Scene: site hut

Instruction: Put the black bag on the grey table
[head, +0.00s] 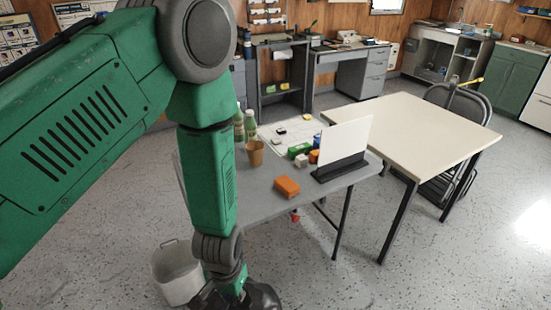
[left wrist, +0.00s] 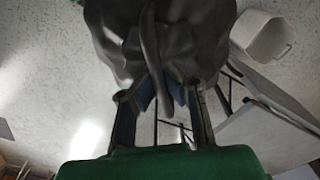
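The black bag (left wrist: 190,45) fills the top middle of the left wrist view, bunched at its neck, with a strap-like fold hanging between my fingers. In the head view a dark part of it (head: 262,297) shows at the bottom edge; the rest is cut off. My left gripper (left wrist: 165,92) is closed around the bag's neck and holds it. In the head view this gripper (head: 236,287) points down, in front of the grey table's near edge. The grey table (head: 257,198) stands beyond it; its edge also shows at the right of the left wrist view (left wrist: 275,130). My right gripper is not in view.
On the grey table are bottles (head: 250,125), a brown cup (head: 255,153), an orange block (head: 287,187), small boxes and a white panel on a black stand (head: 342,145). Its near left part is bare. A pale bin (head: 177,275) stands on the floor; a cream table (head: 425,130) is right.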

